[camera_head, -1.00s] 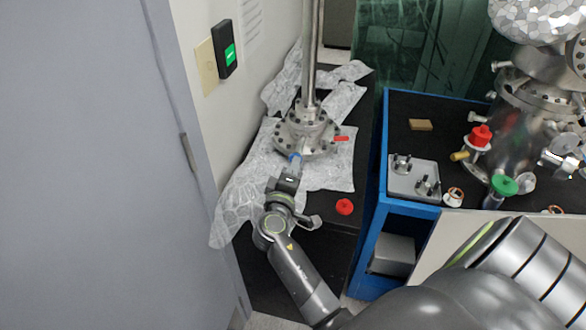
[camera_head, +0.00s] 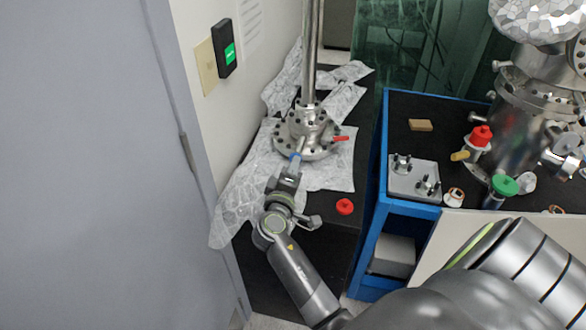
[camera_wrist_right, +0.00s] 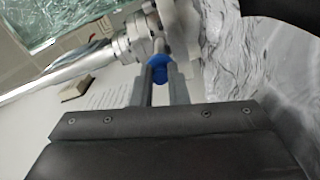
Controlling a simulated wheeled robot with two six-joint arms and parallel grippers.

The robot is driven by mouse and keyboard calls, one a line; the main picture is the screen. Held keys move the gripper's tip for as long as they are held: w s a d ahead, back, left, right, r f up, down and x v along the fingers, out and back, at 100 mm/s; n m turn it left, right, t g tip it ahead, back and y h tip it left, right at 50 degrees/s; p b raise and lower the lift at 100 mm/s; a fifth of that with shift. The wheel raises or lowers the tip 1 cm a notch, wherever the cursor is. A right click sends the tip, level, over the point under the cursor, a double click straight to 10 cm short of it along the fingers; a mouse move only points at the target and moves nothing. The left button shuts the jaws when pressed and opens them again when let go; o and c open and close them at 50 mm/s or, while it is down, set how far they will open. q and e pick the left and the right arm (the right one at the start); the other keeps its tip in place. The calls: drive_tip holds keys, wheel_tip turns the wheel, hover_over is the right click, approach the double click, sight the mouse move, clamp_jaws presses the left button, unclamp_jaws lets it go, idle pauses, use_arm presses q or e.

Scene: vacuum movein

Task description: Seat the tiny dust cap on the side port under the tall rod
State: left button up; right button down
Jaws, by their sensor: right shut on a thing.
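The tall rod (camera_head: 311,50) stands upright on a round bolted metal flange (camera_head: 320,150). A side port (camera_head: 301,143) sticks out from the flange body toward my arm. My right gripper (camera_head: 294,157) is at the end of this port, shut on a small blue cap (camera_wrist_right: 159,70). In the right wrist view the two fingers of my right gripper (camera_wrist_right: 161,78) hold the blue cap between them. The cap is in line with the port and looks to be against its end; whether it is fully seated I cannot tell. My left gripper is not in view.
A red cap (camera_head: 345,206) lies on the black bench right of my arm. Crumpled foil (camera_head: 240,201) lies under the flange. A red handle (camera_head: 340,138) sticks out at the right. A blue-framed cart (camera_head: 376,220) stands right, a wall left.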

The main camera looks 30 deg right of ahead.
drive_tip(key=shift+w+d, duration=0.4)
idle(1.1)
drive_tip(key=c, duration=1.3)
unclamp_jaws()
drive_tip(key=shift+f, duration=0.1)
